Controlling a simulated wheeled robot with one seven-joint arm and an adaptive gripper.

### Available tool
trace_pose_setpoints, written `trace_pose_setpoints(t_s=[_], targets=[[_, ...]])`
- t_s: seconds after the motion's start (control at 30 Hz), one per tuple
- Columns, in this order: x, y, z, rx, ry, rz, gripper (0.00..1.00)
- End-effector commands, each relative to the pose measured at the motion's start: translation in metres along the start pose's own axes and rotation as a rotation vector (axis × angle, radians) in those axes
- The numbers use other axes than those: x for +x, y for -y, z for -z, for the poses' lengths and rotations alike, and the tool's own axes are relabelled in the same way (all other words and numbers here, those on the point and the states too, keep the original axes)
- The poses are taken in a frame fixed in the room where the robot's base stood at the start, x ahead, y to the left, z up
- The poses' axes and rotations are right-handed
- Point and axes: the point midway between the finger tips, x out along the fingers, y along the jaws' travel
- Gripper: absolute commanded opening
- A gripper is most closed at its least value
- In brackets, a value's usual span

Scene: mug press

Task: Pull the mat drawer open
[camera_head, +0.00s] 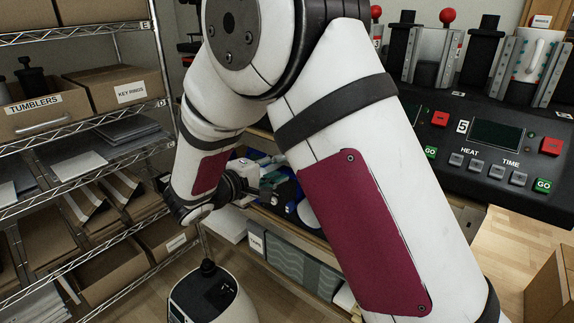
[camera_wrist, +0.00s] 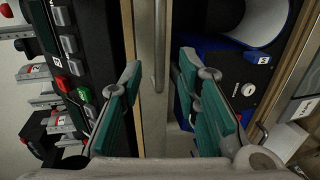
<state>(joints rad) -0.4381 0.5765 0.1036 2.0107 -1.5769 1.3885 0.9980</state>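In the wrist view a pale drawer front (camera_wrist: 150,120) with a wooden edge runs up the middle, and a metal bar handle (camera_wrist: 158,45) lies along it. I take this to be the mat drawer; it looks closed. My gripper (camera_wrist: 160,72) is open, with one teal finger on either side of the handle line. The fingers are apart from each other and hold nothing; whether they touch the handle is unclear. In the head view my gripper (camera_head: 264,168) shows small beyond my arm, which hides the drawer front.
The mug press control panel (camera_head: 495,150) with buttons is at the right and also at the left of the wrist view (camera_wrist: 75,65). A blue and black device (camera_wrist: 245,85) is beside the right finger. A wire shelf (camera_head: 80,120) with boxes stands at the left.

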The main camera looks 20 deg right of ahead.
Motion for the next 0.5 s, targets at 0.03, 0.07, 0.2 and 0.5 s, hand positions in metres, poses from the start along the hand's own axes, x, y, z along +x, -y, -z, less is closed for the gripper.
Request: trace_pose_setpoints(t_s=[0.03,0.07,0.2,0.5], targets=[[0.010,0.000,-0.001,0.001,0.004,0.001,0.30],[0.015,0.000,-0.001,0.000,0.003,0.001,0.30],[0.034,0.001,0.000,0.000,0.001,0.002,0.30],[0.047,0.000,0.000,0.001,-0.001,0.001,0.30]])
